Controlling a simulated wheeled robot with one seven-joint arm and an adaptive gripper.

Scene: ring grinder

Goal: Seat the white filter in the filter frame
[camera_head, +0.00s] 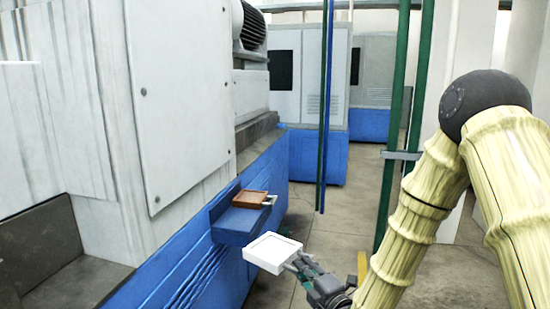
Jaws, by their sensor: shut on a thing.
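The white filter (272,252) is a flat, square, tray-like piece with a raised rim. My gripper (294,262) is shut on its right edge and holds it in the air, roughly level. A blue box-like ledge (232,229) juts from the blue base of the machine, up and to the left of the filter in the picture. A brown square piece (249,199) with a light handle on its right side sits at the ledge's far end. I cannot tell for sure which of these is the filter frame. The filter looks apart from both.
The large grey and blue machine (170,110) fills the left side. Green pipes (397,125) and a blue-green pole (325,110) stand upright beyond the ledge. Open concrete floor (350,215) lies to the right of the machine, partly behind my arm.

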